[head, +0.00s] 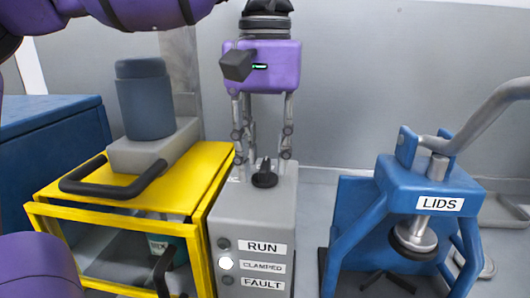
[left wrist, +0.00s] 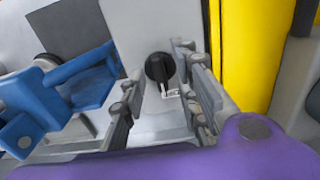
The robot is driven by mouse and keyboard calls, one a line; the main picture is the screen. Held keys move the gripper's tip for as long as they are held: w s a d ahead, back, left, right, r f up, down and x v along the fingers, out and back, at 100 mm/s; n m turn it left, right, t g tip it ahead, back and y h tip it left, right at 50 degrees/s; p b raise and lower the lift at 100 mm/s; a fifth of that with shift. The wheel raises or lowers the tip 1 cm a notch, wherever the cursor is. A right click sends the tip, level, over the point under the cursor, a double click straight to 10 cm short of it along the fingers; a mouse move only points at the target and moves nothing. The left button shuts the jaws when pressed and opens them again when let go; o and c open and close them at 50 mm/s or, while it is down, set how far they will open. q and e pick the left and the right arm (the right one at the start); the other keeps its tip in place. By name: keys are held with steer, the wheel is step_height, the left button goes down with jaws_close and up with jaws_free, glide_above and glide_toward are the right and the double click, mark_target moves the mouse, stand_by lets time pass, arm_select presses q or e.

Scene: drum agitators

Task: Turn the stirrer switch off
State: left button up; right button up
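The stirrer switch (head: 265,178) is a black rotary knob on top of the grey control box (head: 225,205). In the left wrist view the knob (left wrist: 160,68) shows with a small white mark beside it, too small to read. My left gripper (head: 263,157) points straight down over the knob, its fingers open on either side. In the left wrist view the fingers (left wrist: 160,62) are apart with the knob between them, and I see no finger pressing on it. Which setting the knob points to I cannot tell. My right gripper is not in view.
The box front has RUN, CLAMPED and FAULT lamps; only the CLAMPED lamp (head: 226,263) is lit white. A yellow frame (head: 215,195) with a grey drum-like cylinder (head: 146,105) stands close on the left. A blue LIDS stand (head: 430,180) with a grey lever stands right.

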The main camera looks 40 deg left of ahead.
mark_target(265, 163)
arm_select(q)
step_height(265, 163, up, 12)
stand_by(0.6)
stand_by(0.5)
